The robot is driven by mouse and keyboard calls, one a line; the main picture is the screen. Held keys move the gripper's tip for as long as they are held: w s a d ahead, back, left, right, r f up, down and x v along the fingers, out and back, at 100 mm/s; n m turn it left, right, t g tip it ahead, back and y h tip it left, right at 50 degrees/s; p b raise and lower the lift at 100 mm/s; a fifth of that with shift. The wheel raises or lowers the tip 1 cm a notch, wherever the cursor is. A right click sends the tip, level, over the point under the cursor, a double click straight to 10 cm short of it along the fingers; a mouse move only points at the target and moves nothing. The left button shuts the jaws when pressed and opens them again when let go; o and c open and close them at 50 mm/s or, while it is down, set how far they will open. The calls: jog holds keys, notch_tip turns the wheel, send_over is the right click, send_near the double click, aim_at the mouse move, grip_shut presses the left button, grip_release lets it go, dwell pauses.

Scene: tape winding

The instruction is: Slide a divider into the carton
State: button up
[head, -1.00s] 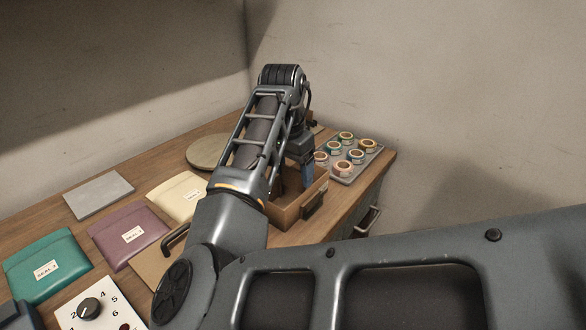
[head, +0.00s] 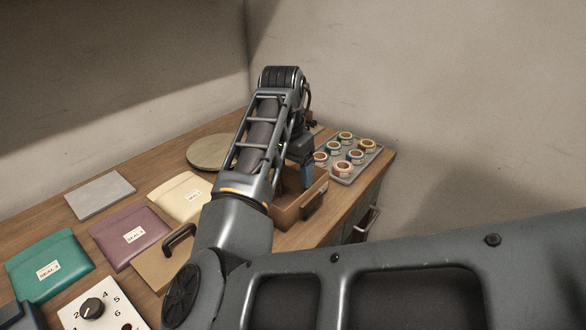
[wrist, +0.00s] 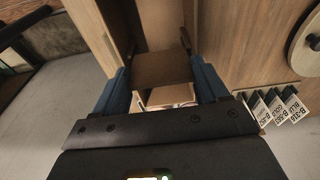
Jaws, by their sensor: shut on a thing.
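The brown carton (head: 290,213) stands open near the right edge of the bench, partly hidden behind my arm. My gripper (head: 307,178) points down into it, with one blue finger visible at its right side. In the wrist view my gripper (wrist: 160,75) has its two blue fingers on either side of a flat brown panel, apparently the divider (wrist: 163,68), and is shut on it. How deep the divider sits in the carton is hidden.
A grey tray (head: 368,167) of tape rolls stands just right of the carton. A round disc (head: 212,152) lies behind my arm. Teal (head: 50,262), purple (head: 130,235) and cream (head: 183,197) pouches and a dial panel (head: 92,309) lie left.

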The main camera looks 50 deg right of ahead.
dwell(0.3)
jog(key=o, duration=1)
jog(key=shift+o, duration=0.2)
notch_tip(320, 180, up, 8)
jog(key=a, duration=0.1)
jog(key=shift+f+b, duration=0.15)
jog(key=shift+b, duration=0.15)
jog(key=shift+a, duration=0.1)
